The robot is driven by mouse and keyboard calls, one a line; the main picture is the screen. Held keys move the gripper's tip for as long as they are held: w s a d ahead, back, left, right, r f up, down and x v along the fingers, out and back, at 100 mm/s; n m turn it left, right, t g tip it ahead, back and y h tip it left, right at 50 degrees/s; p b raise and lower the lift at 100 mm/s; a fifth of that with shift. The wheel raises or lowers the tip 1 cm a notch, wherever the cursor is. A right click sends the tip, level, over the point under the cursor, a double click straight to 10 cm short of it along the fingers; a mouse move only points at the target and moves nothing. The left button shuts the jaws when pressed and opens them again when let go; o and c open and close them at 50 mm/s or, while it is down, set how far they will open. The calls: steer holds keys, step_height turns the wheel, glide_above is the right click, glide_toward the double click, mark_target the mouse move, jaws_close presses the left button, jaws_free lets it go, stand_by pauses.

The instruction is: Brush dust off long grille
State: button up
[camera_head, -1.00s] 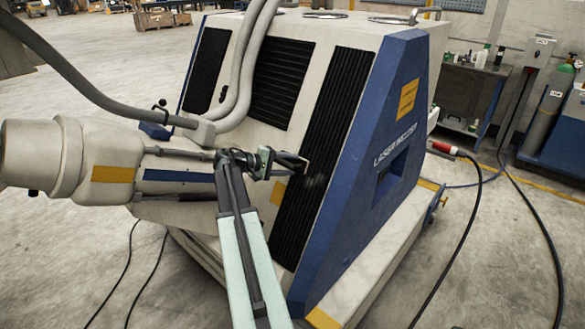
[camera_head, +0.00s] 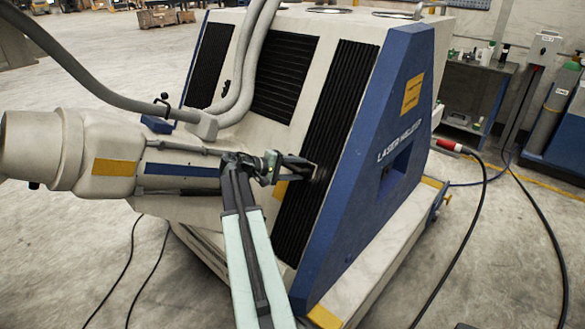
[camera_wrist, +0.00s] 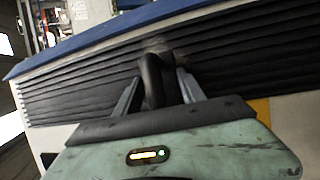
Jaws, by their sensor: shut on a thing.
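The long grille (camera_head: 342,105) is a tall black slatted panel on the machine's sloped face, beside the blue side panel. It crosses the wrist view (camera_wrist: 80,88) as dark slats. My gripper (camera_head: 300,167) is at the grille's middle height; in the wrist view (camera_wrist: 155,85) its fingers are shut on a dark, rounded brush (camera_wrist: 152,78). The brush's far end is at or very near the slats; I cannot tell whether it touches. A pale grey dusty patch (camera_wrist: 157,45) shows on the slats just beyond the brush. My gripper hides part of the grille in the head view.
Two other black grilles, a wide one (camera_head: 284,75) and a narrow one (camera_head: 208,65), are to the left. A thick grey hose (camera_head: 85,83) and a large pale cylinder arm (camera_head: 55,150) flank my arm on the left. Cables lie on the floor.

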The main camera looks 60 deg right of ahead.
steer(key=s+a, duration=0.1)
steer(key=s, duration=0.5)
steer(key=shift+s+a, duration=0.15)
steer(key=shift+a, duration=0.1)
stand_by(0.3)
steer(key=shift+s, duration=0.15)
steer(key=s, duration=0.3)
steer(key=shift+a+f, duration=0.1)
steer(key=shift+a, duration=0.25)
steer(key=shift+w+a+r+p, duration=0.25)
steer(key=shift+a+r+p, duration=0.25)
steer(key=shift+a, duration=0.35)
steer(key=shift+w+a+r+p, duration=0.25)
steer(key=shift+a+r+p, duration=0.2)
steer(key=shift+a, duration=0.35)
steer(key=shift+w+a+r+p, duration=0.25)
steer(key=shift+a+r+p, duration=0.2)
steer(key=shift+a, duration=0.4)
